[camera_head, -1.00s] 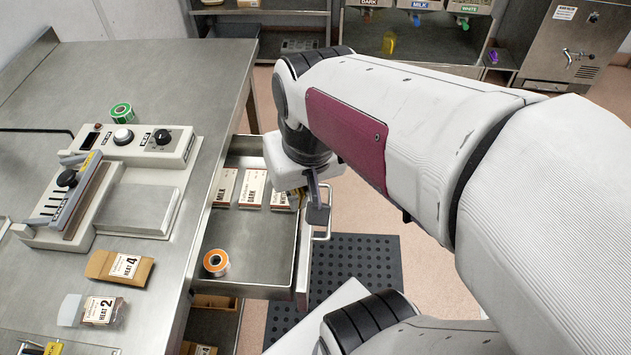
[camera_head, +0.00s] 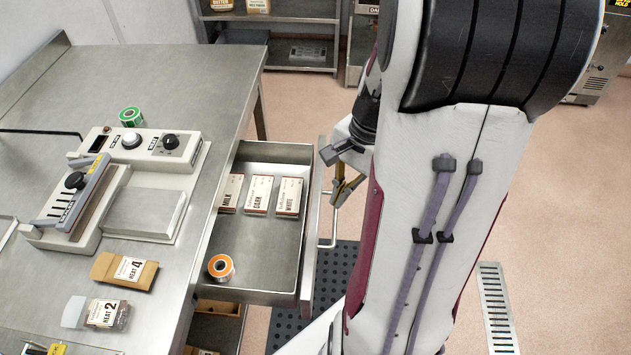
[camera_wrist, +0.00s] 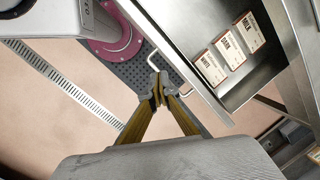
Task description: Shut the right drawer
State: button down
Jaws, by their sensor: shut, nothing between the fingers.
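The right drawer (camera_head: 262,268) stands pulled out from the steel bench in the head view. It holds packets labelled MILK, DARK and WHITE and an orange tape roll. Its bar handle (camera_head: 334,215) is on the front face at the right. My gripper (camera_head: 337,203) is shut and empty, pointing down just outside the drawer front near the handle. In the wrist view the shut fingertips (camera_wrist: 158,92) appear beside the handle (camera_wrist: 178,72); I cannot tell whether they touch it. The open drawer (camera_wrist: 265,85) also shows there. My arm hides part of the scene to the right.
The bench top (camera_head: 195,45) carries a heat sealer (camera_head: 140,200), a green tape roll (camera_head: 131,117) and pouches marked HEAT 4 (camera_head: 124,270) and HEAT 2 (camera_head: 97,312). A black perforated mat (camera_head: 345,262) lies on the floor beneath the handle. Open floor lies beyond.

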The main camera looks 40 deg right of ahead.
jog(key=w+d+f+m+t, duration=0.2)
jog(key=w+d+f+m, duration=0.2)
jog(key=d+m, duration=0.3)
jog(key=shift+w+d+f+m+y, duration=0.15)
jog(key=shift+w+f+m+y, duration=0.35)
jog(key=shift+m, duration=1.9)
jog(key=shift+s+f, duration=0.15)
jog(key=shift+f, duration=0.15)
jog(key=x, duration=0.9)
jog(key=shift+f, duration=0.35)
jog(key=shift+w, duration=0.2)
jog(key=w+a, duration=1.7)
jog(key=a, duration=0.1)
jog(key=shift+w, duration=0.4)
jog(key=shift+r, duration=0.1)
